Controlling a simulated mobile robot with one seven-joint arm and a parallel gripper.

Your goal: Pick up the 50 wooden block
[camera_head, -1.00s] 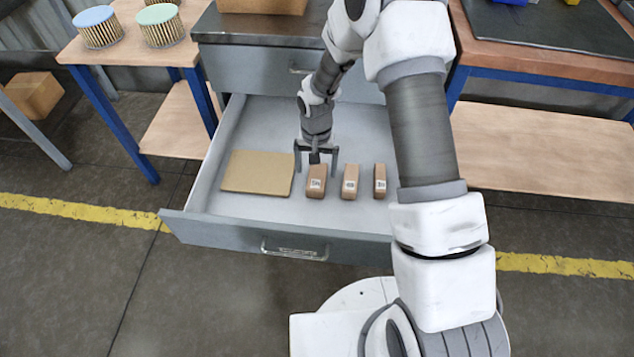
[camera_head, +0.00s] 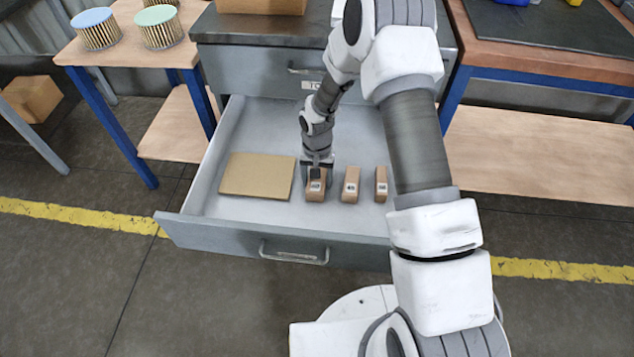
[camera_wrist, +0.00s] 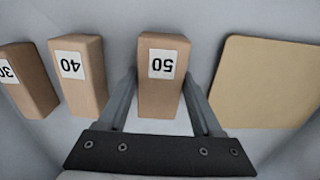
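The wooden block labelled 50 (camera_wrist: 160,95) stands in the open drawer, its label upside down in the wrist view. It also shows in the head view (camera_head: 315,190), as the leftmost of three blocks. My gripper (camera_wrist: 160,92) has its two fingers apart, one on each side of the 50 block. Narrow gaps seem to show between the fingers and the block in the wrist view. In the head view my gripper (camera_head: 317,170) is low over this block and partly covers its far end.
The 40 block (camera_wrist: 80,80) and the 30 block (camera_wrist: 27,85) stand beside it in a row. A flat tan board (camera_head: 257,176) lies on the other side. The drawer front (camera_head: 270,240) and side walls bound the space.

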